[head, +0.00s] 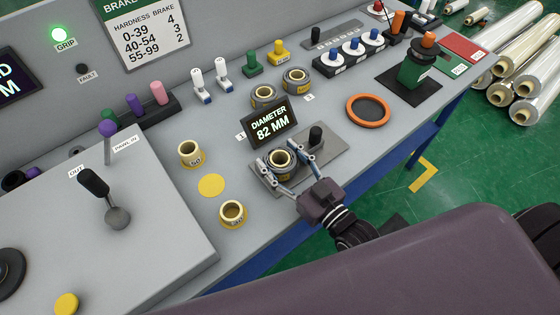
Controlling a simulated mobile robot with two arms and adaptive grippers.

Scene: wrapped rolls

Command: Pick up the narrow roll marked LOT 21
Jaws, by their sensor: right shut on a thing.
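My right gripper (286,163) reaches in from the lower right, its two fingers on either side of a grey wrapped roll (281,170) with a yellow core. It is shut on this roll, which is at the grey plate (328,158) in front of the diameter display. The display reads 82 MM. I cannot tell whether the roll touches the plate. Two similar wrapped rolls stand behind the display, one nearer (263,103) and one farther right (295,86). No LOT marking is readable on any roll. My left gripper is not in view.
Two yellow cores (191,160) (232,220) stand to the left. An orange ring (368,123) lies at right. The bench front edge is near.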

